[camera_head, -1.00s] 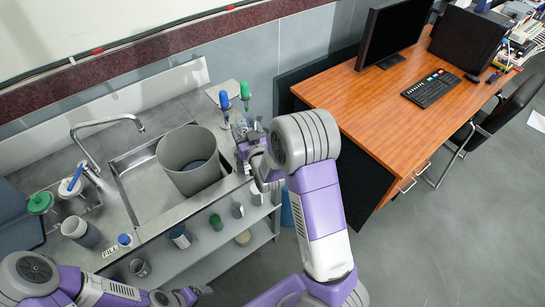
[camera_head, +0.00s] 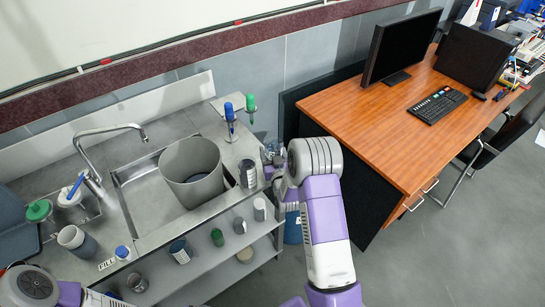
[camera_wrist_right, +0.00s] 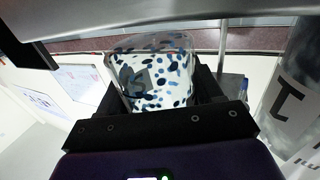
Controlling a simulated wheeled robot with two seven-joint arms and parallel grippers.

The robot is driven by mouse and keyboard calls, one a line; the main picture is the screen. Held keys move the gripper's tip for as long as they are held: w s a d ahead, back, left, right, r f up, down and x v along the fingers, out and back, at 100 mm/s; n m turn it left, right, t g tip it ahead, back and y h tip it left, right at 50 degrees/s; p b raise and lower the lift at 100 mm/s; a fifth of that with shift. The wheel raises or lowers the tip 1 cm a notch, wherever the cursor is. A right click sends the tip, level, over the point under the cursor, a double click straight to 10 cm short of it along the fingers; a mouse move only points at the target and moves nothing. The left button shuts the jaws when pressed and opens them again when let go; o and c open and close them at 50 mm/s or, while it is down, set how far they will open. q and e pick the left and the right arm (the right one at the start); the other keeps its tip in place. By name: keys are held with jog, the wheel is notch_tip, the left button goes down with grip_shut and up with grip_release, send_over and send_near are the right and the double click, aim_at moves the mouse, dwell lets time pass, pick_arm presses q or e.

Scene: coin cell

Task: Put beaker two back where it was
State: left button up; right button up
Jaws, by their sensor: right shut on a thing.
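My right gripper (camera_head: 273,165) is at the right end of the sink counter. In the right wrist view its two dark fingers (camera_wrist_right: 160,100) are shut on a clear beaker (camera_wrist_right: 158,75) with blue and dark spots. A grey mark shows on the beaker, but I cannot read it. In the head view the beaker (camera_head: 272,148) shows small and partly hidden behind the gripper. I cannot tell whether it touches the counter. My left arm enters at the lower left, with its gripper out of the picture.
A labelled grey cylinder (camera_head: 247,173) stands close left of the right gripper; it also shows in the wrist view (camera_wrist_right: 292,95). Blue-capped (camera_head: 229,112) and green-capped (camera_head: 251,105) droppers stand behind. A large grey bucket (camera_head: 192,172) sits in the sink. The wooden desk (camera_head: 360,115) is to the right.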

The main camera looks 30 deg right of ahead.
jog(key=shift+f, duration=0.95)
jog(key=shift+f+b, duration=0.2)
jog(key=shift+b, duration=0.15)
jog(key=o, duration=1.1)
jog(key=shift+r, duration=0.1)
jog(key=shift+r+p, duration=0.1)
jog(key=shift+p, duration=0.2)
jog(key=v, duration=1.2)
